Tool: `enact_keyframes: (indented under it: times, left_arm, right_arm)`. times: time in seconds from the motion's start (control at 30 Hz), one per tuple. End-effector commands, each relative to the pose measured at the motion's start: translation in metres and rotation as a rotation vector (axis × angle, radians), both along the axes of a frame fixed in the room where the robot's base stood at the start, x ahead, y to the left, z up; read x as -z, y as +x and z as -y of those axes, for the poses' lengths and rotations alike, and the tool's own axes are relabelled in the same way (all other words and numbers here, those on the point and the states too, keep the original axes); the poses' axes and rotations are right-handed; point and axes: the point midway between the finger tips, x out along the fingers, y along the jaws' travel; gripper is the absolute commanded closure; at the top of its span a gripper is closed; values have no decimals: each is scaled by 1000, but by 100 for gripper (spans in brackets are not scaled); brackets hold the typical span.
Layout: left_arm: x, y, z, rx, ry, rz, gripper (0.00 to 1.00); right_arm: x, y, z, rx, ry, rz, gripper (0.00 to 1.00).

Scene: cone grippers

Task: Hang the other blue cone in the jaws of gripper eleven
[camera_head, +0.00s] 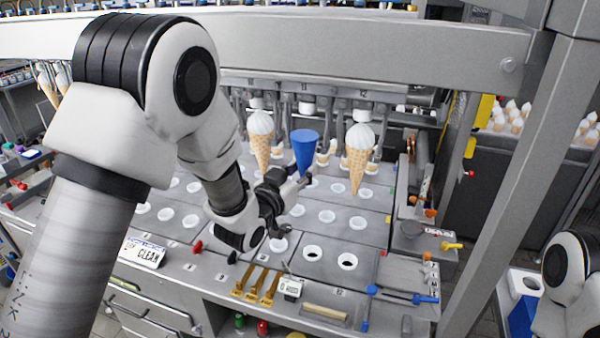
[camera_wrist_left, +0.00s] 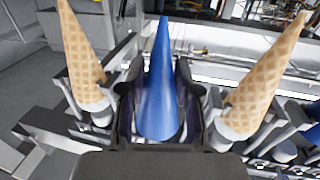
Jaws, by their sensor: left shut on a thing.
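The blue cone (camera_head: 304,148) is point down, wide end up, between two waffle cones with white tops (camera_head: 260,138) (camera_head: 358,155) that hang from the machine's row of jaws. My left gripper (camera_head: 296,186) is shut on the blue cone. In the left wrist view the blue cone (camera_wrist_left: 160,95) stands between the two dark fingers, with a waffle cone on each side. My right gripper is out of view.
Below is a grey plate with rows of white-rimmed holes (camera_head: 327,216). A long grey beam (camera_head: 380,45) crosses above. A grey post (camera_head: 510,150) stands at right.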

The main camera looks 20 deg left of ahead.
Motion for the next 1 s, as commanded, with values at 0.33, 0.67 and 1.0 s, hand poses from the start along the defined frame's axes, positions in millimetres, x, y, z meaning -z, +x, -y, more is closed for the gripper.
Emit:
enact_keyframes:
  times: [0.33, 0.67, 1.0]
  left_arm:
    - [0, 15, 1, 0, 0, 1, 93]
    - [0, 25, 1, 0, 0, 1, 93]
    - [0, 25, 1, 0, 1, 1, 93]
  right_arm:
    - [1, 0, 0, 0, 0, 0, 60]
    - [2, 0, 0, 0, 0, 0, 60]
    - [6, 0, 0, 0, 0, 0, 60]
